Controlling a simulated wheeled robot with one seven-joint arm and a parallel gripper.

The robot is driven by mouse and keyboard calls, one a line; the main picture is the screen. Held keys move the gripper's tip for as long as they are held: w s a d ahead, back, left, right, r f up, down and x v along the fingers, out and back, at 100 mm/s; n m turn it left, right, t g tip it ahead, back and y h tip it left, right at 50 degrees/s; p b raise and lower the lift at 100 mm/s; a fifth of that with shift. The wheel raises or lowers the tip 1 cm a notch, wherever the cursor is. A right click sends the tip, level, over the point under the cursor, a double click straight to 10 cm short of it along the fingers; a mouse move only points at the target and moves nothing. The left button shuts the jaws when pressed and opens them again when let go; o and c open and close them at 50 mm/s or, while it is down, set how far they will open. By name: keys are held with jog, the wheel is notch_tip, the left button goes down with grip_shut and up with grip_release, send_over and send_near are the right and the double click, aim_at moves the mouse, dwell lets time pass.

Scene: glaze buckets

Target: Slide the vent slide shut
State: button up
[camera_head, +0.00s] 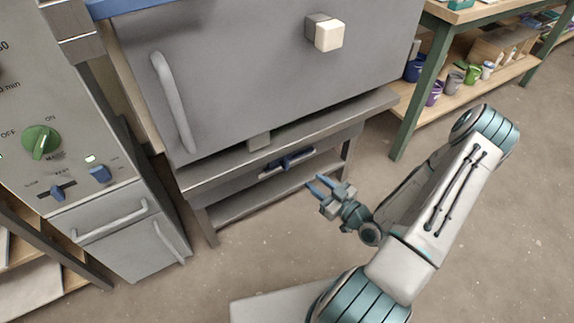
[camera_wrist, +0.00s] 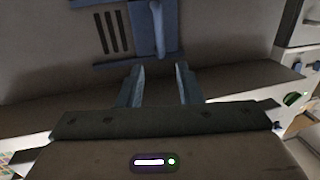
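The vent slide (camera_head: 289,160) is a blue plate with an upright handle, low under the kiln body. In the wrist view the blue vent slide (camera_wrist: 145,30) sits beside several dark vent slots, which show uncovered to its left. My gripper (camera_head: 318,184) is in front of and below the slide, apart from it. In the wrist view my gripper (camera_wrist: 160,82) has its two fingers spread with nothing between them, and the slide's handle stands beyond the fingertips.
The grey kiln (camera_head: 250,75) stands on a metal stand with a lower shelf (camera_head: 265,192). A control cabinet (camera_head: 75,150) with a green knob is at the left. A shelf with buckets (camera_head: 455,82) is at the right back. The floor around my arm is clear.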

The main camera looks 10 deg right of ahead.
aim_at(288, 160)
jog(key=b+x, duration=0.2)
jog(key=x, duration=1.1)
jog(key=shift+w+a+r+b, duration=0.15)
jog(key=shift+w+b, duration=0.2)
jog(key=shift+c, duration=0.3)
grip_shut()
